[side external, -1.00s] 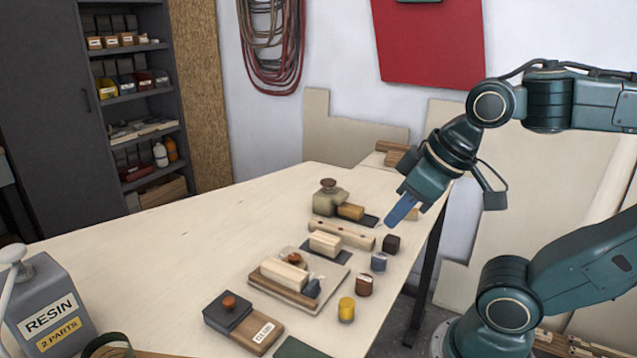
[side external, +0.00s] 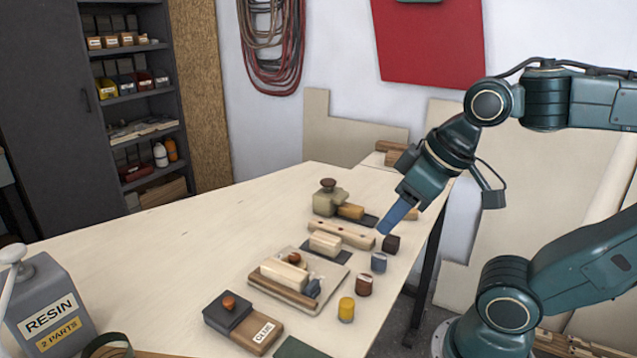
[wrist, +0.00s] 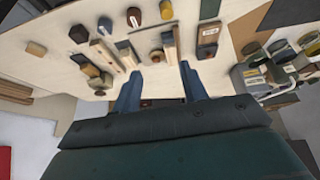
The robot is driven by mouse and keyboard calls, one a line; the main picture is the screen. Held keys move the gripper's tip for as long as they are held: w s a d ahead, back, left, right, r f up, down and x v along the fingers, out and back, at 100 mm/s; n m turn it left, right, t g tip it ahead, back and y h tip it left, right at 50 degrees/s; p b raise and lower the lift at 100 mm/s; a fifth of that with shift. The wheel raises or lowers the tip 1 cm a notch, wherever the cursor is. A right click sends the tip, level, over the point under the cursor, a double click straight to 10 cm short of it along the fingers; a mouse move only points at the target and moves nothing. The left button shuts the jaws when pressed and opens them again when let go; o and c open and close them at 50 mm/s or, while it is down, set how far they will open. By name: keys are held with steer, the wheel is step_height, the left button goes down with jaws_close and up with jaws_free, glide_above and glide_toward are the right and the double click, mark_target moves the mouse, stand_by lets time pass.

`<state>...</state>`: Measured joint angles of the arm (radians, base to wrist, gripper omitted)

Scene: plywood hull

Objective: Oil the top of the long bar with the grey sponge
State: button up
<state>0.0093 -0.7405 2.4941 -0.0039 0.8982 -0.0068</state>
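My gripper (side external: 384,229) hangs above the right edge of the bench, near the dark jar. Its two blue fingers stand apart in the wrist view (wrist: 158,78), with nothing between them. A long pale wooden bar (side external: 343,235) with dark spots along it lies across the bench, left of the gripper. A small blue-grey block (side external: 313,288), perhaps the grey sponge, sits at the right end of a flat board (side external: 327,299). On that board are also a pale wood block (side external: 284,272) and a brown strip (side external: 283,291). No contact shows between the gripper and these.
A dark jar (side external: 391,244), a blue-grey jar (side external: 379,262), a brown jar (side external: 364,285) and a yellow jar (side external: 346,309) line the bench's right edge. A knobbed pot (side external: 327,201) stands behind the bar. A GLUE block (side external: 262,336) is in front.

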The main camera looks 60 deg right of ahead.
steer(key=shift+o, duration=1.4)
steer(key=shift+w+d, duration=0.1)
steer(key=shift+w, duration=0.15)
steer(key=g, duration=0.1)
glide_above(356, 208)
steer(key=s, duration=0.6)
step_height(356, 208, down, 7)
steer(key=shift+w+d+f, duration=0.1)
steer(key=shift+f, duration=0.1)
steer(key=shift+f, duration=0.15)
steer(key=shift+x, duration=6.75)
